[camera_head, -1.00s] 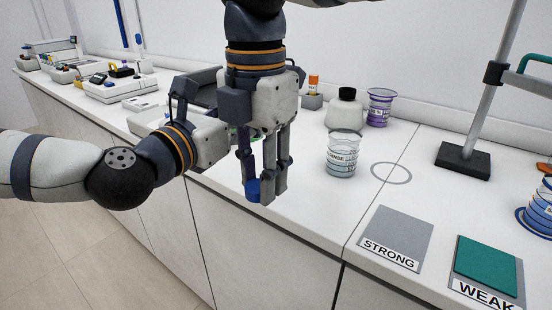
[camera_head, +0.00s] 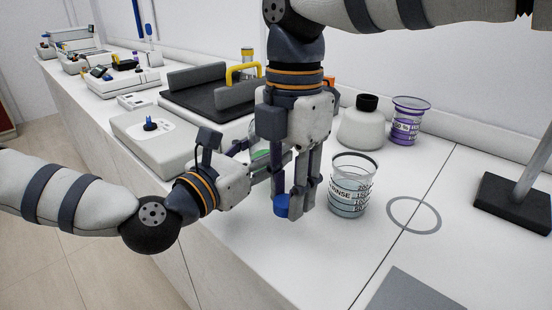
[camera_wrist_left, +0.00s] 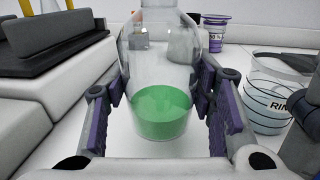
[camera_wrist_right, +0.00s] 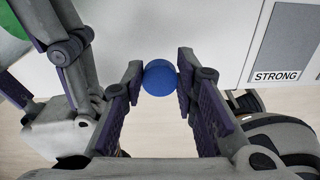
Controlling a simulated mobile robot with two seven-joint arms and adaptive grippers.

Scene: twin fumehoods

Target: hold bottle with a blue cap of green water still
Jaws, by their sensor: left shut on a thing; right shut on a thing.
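The clear bottle with green water (camera_wrist_left: 160,110) stands between the fingers of my left gripper (camera_wrist_left: 165,118) in the left wrist view, appearing upright; its top is out of that view. In the head view only a bit of its green (camera_head: 260,154) shows behind my grippers. My left gripper (camera_head: 265,168) is shut on the bottle, reaching in from the left. My right gripper (camera_head: 293,205) points down and is shut on the blue cap (camera_head: 282,206). The cap, also in the right wrist view (camera_wrist_right: 160,78), is apart from the bottle, in front of it.
The RINSE beaker (camera_head: 351,190) stands close to the right of my right gripper. A white black-capped bottle (camera_head: 362,130) and a purple beaker (camera_head: 408,125) stand behind it. A stand base (camera_head: 515,203) is at right. The counter around the printed ring (camera_head: 414,231) is clear.

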